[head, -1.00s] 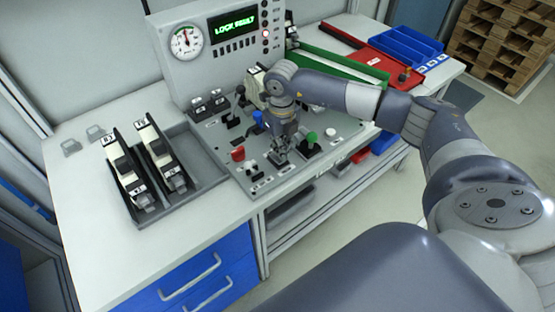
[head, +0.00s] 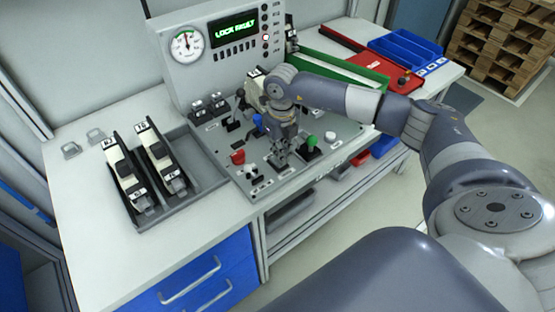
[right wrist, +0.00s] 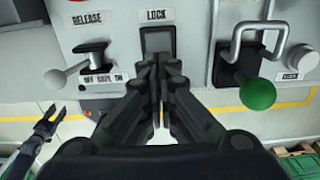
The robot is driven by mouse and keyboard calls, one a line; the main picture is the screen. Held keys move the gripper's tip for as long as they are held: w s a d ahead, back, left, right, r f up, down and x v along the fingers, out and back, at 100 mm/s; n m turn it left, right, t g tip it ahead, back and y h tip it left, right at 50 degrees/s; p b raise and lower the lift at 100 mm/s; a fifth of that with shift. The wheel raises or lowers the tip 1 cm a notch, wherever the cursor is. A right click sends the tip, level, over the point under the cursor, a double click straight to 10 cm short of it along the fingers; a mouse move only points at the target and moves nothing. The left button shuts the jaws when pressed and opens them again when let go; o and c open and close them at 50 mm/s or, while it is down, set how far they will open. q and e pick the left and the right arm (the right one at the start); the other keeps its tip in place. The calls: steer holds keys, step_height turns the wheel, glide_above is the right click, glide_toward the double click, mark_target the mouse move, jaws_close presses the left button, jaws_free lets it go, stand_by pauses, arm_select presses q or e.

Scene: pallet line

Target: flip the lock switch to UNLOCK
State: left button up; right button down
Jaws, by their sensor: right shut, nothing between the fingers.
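The lock switch (right wrist: 157,40) is a dark rocker in a square frame under a LOCK label on the grey panel, in the right wrist view. My right gripper (right wrist: 160,62) is shut and empty, with its fingertips at the lower edge of the switch. Contact cannot be told. In the head view my right gripper (head: 281,163) points down at the front of the panel and hides the switch. My left gripper (right wrist: 56,112) shows small at the lower left of the right wrist view, apart from the panel, its fingers seemingly open.
A T-handle (right wrist: 92,52) is left of the switch and a green-knobbed lever (right wrist: 258,93) right of it. A red knob (head: 238,157) is nearby. The console display (head: 236,31) reads LOCK FAULT. A grey tray (head: 205,168) with two black-and-white units stands to the left.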

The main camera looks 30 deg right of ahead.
steer(key=shift+s+f+b, duration=0.1)
steer(key=shift+f+b, duration=0.85)
steer(key=shift+f, duration=0.3)
stand_by(0.8)
steer(key=shift+r, duration=0.2)
steer(key=shift+r+p, duration=0.55)
steer(key=shift+p, duration=0.05)
steer(key=shift+r+p, duration=1.65)
steer(key=shift+r, duration=1.2)
steer(key=shift+f, duration=0.15)
